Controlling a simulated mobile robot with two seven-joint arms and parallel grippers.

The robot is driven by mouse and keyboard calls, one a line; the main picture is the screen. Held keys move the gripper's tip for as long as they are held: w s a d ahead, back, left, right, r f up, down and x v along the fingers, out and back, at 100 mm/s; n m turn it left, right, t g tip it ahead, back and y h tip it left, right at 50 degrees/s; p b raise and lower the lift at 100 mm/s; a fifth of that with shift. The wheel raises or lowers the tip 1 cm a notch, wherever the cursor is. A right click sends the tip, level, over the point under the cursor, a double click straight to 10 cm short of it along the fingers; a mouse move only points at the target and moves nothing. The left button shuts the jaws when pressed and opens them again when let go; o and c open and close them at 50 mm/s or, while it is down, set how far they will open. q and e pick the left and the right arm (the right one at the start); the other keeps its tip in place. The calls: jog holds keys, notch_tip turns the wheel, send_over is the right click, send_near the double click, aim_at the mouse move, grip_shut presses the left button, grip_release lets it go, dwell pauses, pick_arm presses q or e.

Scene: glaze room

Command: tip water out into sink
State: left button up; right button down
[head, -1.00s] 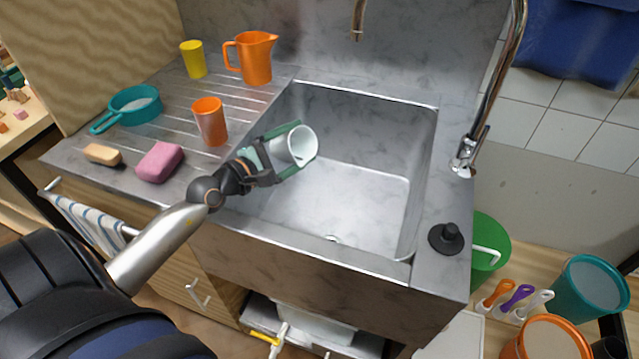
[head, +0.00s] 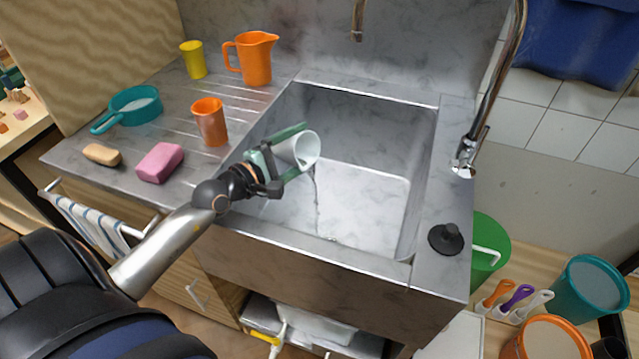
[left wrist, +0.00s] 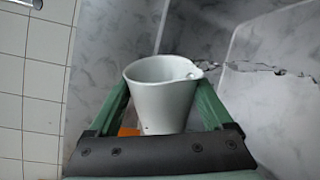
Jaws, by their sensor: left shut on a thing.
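My left gripper (head: 285,155) is shut on a white cup (head: 308,148) and holds it above the left side of the sink (head: 350,220). The cup is tilted with its mouth to the right and down. A thin stream of water (head: 317,200) runs from its lip into the basin. In the left wrist view the cup (left wrist: 160,105) sits between the two green fingers (left wrist: 162,108), and the water (left wrist: 255,67) leaves its spout. The cup's inside bottom is hidden. My right gripper is not in view.
On the drainboard left of the sink stand an orange cup (head: 210,122), an orange jug (head: 254,58), a yellow cup (head: 194,60), a teal pan (head: 135,105), a pink sponge (head: 159,163) and a tan brush or block (head: 102,155). A black plug (head: 446,238) lies on the right rim, near the tap (head: 466,155).

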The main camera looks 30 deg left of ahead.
pick_arm(q)
jog(key=shift+w+d+r, duration=0.1)
jog(key=shift+w+d, duration=0.15)
jog(key=shift+w, duration=0.05)
jog(key=shift+d+m, duration=0.1)
jog(key=shift+m, duration=0.2)
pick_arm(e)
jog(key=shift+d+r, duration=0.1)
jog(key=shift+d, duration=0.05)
pick_arm(q)
jog(key=shift+w+d+r+p, duration=0.1)
jog(key=shift+d+p, duration=0.1)
jog(key=shift+p, duration=0.1)
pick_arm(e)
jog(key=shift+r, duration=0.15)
pick_arm(q)
jog(key=shift+d+r+m, duration=0.1)
jog(key=shift+d+m, duration=0.15)
jog(key=shift+m, duration=0.25)
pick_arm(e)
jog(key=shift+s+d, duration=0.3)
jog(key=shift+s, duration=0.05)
pick_arm(q)
jog(key=shift+w+d+m+y+p, duration=0.3)
jog(key=shift+m+p, duration=0.1)
jog(key=shift+p, duration=0.2)
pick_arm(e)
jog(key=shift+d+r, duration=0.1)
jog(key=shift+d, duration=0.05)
